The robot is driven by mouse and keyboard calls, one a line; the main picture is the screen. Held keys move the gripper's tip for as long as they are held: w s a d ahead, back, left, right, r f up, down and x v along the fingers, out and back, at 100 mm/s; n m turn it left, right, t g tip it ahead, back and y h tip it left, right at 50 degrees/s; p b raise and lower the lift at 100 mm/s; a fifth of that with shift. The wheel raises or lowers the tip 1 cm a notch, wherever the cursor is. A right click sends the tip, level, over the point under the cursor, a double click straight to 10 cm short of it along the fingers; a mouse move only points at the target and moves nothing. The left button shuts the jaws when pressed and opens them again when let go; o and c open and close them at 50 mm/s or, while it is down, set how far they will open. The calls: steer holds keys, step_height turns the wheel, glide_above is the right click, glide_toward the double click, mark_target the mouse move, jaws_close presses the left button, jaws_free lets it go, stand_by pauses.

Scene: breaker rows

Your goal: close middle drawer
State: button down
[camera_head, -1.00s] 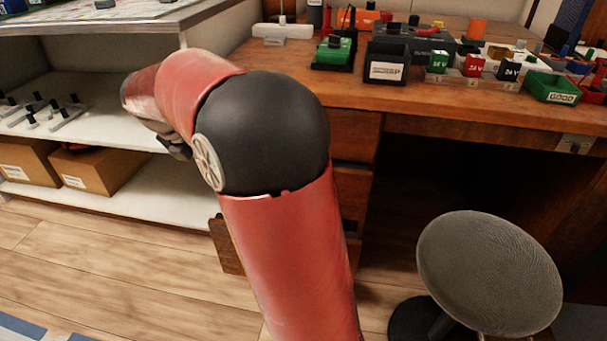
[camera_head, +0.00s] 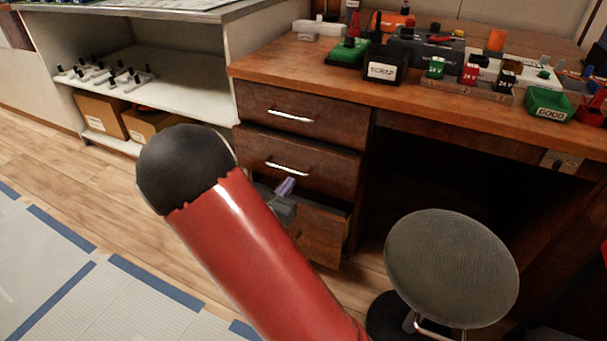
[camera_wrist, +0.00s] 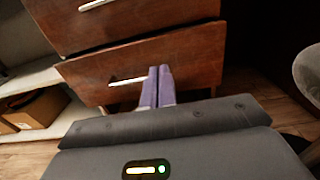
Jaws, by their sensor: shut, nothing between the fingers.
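The desk's drawer stack shows in the head view. The middle drawer (camera_head: 310,172) has a dark wood front and a silver bar handle (camera_head: 287,168); its front looks nearly in line with the top drawer (camera_head: 310,122). The bottom drawer (camera_head: 322,238) is pulled out, with a dark opening above its front. My gripper (camera_head: 285,187) is shut and empty, its purple fingers just below the middle drawer's handle. In the wrist view the fingers (camera_wrist: 158,85) point at the lower visible front (camera_wrist: 195,60), right of its handle. I cannot tell whether they touch it. My arm hides the stack's lower left.
A round grey stool (camera_head: 452,268) stands right of the drawers, before the open knee space. A white shelf unit (camera_head: 180,85) with cardboard boxes (camera_head: 100,113) stands to the left. Bins and blocks sit on the desk top (camera_head: 400,90). Floor at left is clear.

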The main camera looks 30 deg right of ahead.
mark_target(313, 152)
steer(key=x, duration=1.3)
